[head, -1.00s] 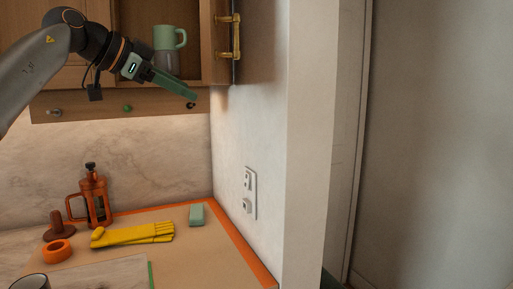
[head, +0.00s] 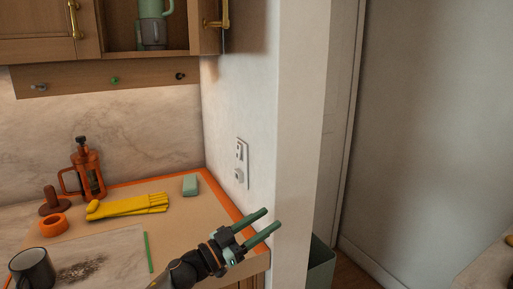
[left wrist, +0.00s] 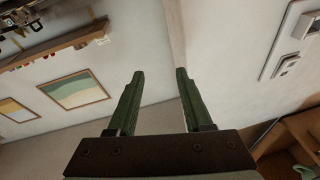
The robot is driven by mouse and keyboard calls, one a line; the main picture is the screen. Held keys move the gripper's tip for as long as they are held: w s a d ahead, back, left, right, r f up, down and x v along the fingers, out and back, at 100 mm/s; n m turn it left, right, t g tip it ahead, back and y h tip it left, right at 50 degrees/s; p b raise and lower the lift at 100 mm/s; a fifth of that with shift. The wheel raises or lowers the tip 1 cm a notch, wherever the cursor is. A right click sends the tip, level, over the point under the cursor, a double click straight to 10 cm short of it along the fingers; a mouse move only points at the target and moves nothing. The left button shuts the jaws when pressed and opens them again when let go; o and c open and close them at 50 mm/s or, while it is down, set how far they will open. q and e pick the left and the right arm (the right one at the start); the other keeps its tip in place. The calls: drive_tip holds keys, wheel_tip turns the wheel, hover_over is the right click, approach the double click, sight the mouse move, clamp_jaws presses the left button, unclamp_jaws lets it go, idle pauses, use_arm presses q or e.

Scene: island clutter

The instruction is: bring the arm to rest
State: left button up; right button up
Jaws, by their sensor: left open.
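My left gripper (head: 266,225) is low in the head view, over the right front corner of the counter and close to the wall end. Its two green fingers are apart with nothing between them, and they point up and to the right. In the left wrist view my left gripper (left wrist: 158,75) also shows open and empty, with wall and ceiling beyond it. My right gripper is in neither view.
The counter holds a dark mug (head: 33,268), yellow gloves (head: 128,206), an orange French press (head: 88,172), orange tape (head: 53,225) and a green sponge (head: 190,185). Green and grey mugs (head: 152,30) stand in the open cupboard. A bin (head: 320,265) stands right of the wall end.

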use_arm(q)
drive_tip(key=s+a+f+n+t+y, duration=0.1)
drive_tip(key=s+a+f+n+y, duration=0.25)
drive_tip(key=f, duration=0.35)
drive_tip(key=s+a+f+n+t+y, duration=0.2)
drive_tip(key=s+a+f+n+y, duration=0.15)
drive_tip(key=f, duration=0.35)
drive_tip(key=s+a+f+n+t+y, duration=0.1)
drive_tip(key=s+a+f+n+y, duration=0.2)
drive_tip(key=f, duration=0.4)
drive_tip(key=s+a+f+g+y, duration=0.2)
drive_tip(key=s+f, duration=0.4)
drive_tip(key=s, duration=0.5)
drive_tip(key=s+a+f+n+g+y+p, duration=0.1)
drive_tip(key=s+a+f+g+y, duration=0.2)
drive_tip(key=s, duration=0.9)
drive_tip(key=a+f+g, duration=0.1)
drive_tip(key=a+f, duration=0.2)
drive_tip(key=f, duration=0.1)
drive_tip(key=shift+s+a+f+p, duration=0.15)
drive_tip(key=shift+a+p, duration=0.1)
drive_tip(key=shift+p, duration=0.05)
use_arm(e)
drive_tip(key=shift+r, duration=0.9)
use_arm(q)
drive_tip(key=shift+s, duration=0.1)
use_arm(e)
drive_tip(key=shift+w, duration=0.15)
